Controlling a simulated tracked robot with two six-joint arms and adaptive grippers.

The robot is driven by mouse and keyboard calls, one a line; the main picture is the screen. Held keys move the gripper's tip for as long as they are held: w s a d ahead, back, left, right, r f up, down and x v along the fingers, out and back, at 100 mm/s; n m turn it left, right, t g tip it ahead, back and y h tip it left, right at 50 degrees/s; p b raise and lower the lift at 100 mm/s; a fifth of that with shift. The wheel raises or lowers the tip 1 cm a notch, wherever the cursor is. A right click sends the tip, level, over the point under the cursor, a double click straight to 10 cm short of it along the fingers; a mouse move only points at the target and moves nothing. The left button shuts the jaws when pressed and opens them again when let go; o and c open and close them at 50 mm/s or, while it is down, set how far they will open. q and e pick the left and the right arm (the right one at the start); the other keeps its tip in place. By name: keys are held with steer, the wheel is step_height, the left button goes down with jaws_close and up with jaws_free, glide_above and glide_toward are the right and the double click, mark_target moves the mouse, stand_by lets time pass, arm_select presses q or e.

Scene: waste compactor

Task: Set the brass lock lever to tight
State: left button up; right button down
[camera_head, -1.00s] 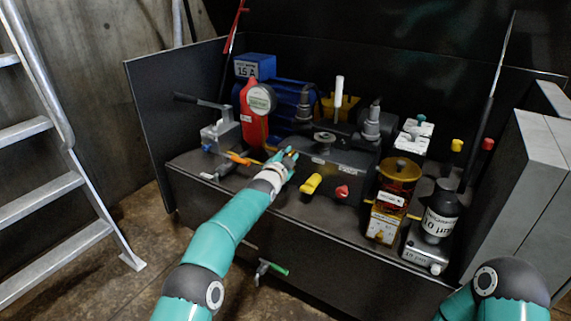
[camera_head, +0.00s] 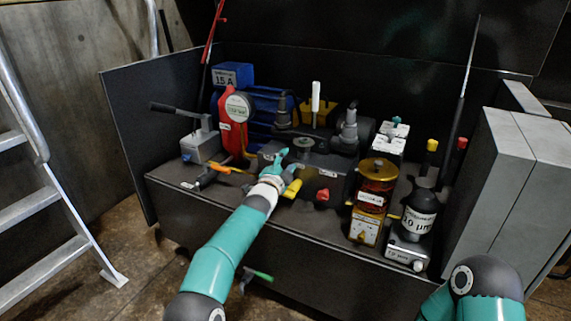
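I cannot make out the brass lock lever for certain. My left gripper (camera_head: 283,161) is at the front left of the dark block (camera_head: 325,168), just above the yellow handle (camera_head: 292,188). Its teal fingers look apart, with nothing clearly between them. They hide part of the block's left side. An orange lever (camera_head: 228,170) lies to the left of the gripper, low beside the red gauge unit (camera_head: 232,125). A red knob (camera_head: 322,194) is on the block's front, right of the yellow handle. My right gripper is out of view; only part of that arm shows at bottom right.
A grey hand pump (camera_head: 200,143) stands at the left of the dark bench. An amber cylinder (camera_head: 374,185) and a black-and-white bottle (camera_head: 420,211) stand at the right. A green-handled tap (camera_head: 258,274) is below the bench front. A ladder (camera_head: 45,205) is at far left.

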arm_select(q)
steer(key=shift+f, duration=0.1)
steer(key=shift+s, duration=0.1)
stand_by(0.3)
steer(key=v, duration=1.2)
steer(key=shift+f, duration=0.1)
stand_by(0.4)
